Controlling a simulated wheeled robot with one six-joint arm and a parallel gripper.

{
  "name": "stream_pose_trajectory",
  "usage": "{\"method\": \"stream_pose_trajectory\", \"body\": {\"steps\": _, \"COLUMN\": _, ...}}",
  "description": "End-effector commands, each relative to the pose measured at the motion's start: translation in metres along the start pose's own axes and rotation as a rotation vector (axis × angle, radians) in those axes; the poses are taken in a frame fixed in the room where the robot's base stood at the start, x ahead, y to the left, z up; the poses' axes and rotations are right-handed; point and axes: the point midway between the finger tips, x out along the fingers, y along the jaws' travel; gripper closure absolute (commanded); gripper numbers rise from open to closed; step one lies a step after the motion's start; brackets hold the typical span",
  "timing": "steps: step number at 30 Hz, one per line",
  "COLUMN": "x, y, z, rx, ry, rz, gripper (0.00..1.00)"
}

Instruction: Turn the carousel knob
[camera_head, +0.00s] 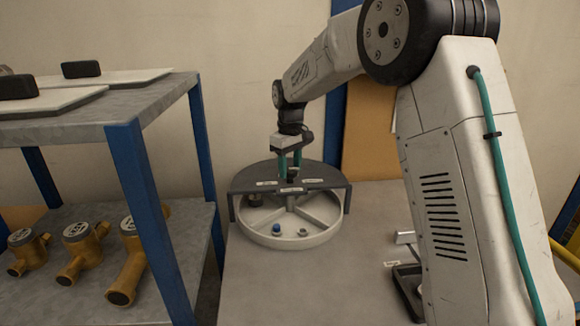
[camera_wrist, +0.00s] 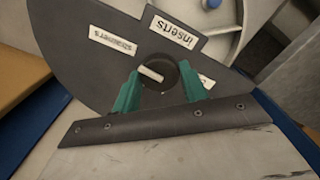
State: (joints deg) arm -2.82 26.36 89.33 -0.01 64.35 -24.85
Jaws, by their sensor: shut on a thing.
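The carousel (camera_head: 268,235) is a round, light grey tray with spoke-divided compartments, standing on the bench. A dark half cover (camera_head: 250,180) with white labels lies over its back half; it also shows in the wrist view (camera_wrist: 75,35). The dark round carousel knob (camera_wrist: 157,66) stands at the cover's middle, with a pale bar on its top. My gripper (camera_head: 290,168) points down from above, its green fingers on either side of the knob. In the wrist view the fingers (camera_wrist: 160,92) are shut on the knob. The knob is partly hidden by the fingers in the head view.
A blue-legged metal shelf (camera_head: 150,110) stands at the left, with several brass meter bodies (camera_head: 80,245) on its lower level. A dark tray (camera_head: 408,285) lies at the right. The bench front (camera_head: 300,290) is clear.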

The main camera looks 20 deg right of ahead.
Motion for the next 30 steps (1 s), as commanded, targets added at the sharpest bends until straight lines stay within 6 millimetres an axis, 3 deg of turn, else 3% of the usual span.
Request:
{"method": "stream_pose_trajectory", "body": {"steps": 23, "x": -0.0019, "y": 0.0002, "z": -0.0012, "rx": -0.107, "ry": 0.005, "rz": 0.002, "gripper": 0.8}}
{"method": "stream_pose_trajectory", "body": {"steps": 24, "x": -0.0019, "y": 0.0002, "z": -0.0012, "rx": -0.107, "ry": 0.005, "rz": 0.002, "gripper": 0.51}}
{"method": "stream_pose_trajectory", "body": {"steps": 26, "x": -0.0019, "y": 0.0002, "z": -0.0011, "rx": -0.107, "ry": 0.005, "rz": 0.002, "gripper": 0.36}}
{"method": "stream_pose_trajectory", "body": {"steps": 30, "x": -0.0012, "y": 0.0001, "z": -0.0007, "rx": -0.106, "ry": 0.003, "rz": 0.001, "gripper": 0.36}}
